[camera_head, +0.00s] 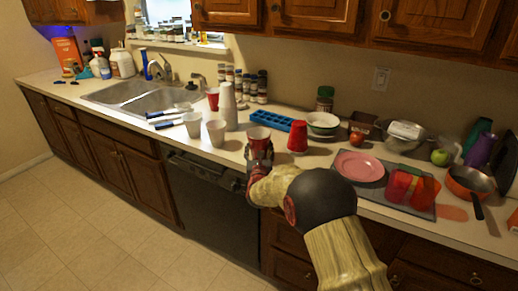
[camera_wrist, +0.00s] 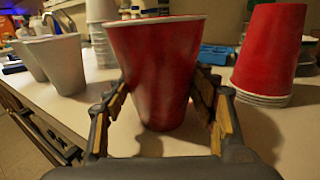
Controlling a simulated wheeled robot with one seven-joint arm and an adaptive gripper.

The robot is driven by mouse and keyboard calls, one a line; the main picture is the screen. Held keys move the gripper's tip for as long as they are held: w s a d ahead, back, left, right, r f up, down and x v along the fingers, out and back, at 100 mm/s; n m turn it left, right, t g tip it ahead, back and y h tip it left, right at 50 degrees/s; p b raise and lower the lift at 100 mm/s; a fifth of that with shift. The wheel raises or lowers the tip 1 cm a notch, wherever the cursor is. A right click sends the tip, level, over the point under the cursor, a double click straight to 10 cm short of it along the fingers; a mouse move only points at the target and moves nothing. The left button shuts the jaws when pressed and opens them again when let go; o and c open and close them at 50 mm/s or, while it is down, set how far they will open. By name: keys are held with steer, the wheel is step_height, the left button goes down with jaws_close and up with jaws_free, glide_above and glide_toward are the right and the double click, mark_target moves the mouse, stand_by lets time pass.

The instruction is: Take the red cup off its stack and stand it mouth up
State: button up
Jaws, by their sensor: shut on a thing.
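A red cup (camera_head: 259,133) with a pale rim is in my gripper (camera_head: 259,154), near the counter's front edge. In the wrist view the cup (camera_wrist: 155,65) is upright, mouth up, with my gripper's fingers (camera_wrist: 165,105) shut on its two sides. Its base is at or just above the counter; I cannot tell if it touches. To its right stands an upside-down red cup stack (camera_head: 298,137), apart from the held cup. In the wrist view this stack (camera_wrist: 268,50) shows several pale rims at its bottom.
A tall white cup stack (camera_head: 229,108) and two white cups, one nearer (camera_head: 216,132) and one farther left (camera_head: 192,124), stand left of my gripper. Another red cup (camera_head: 213,99) is behind them. A blue tray (camera_head: 264,120) lies behind; a pink plate (camera_head: 359,166) is right.

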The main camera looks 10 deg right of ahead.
steer(key=o, duration=0.7)
steer(key=shift+o, duration=0.6)
steer(key=shift+s, duration=0.1)
steer(key=s+a, duration=0.2)
steer(key=s, duration=0.9)
steer(key=shift+s, duration=0.3)
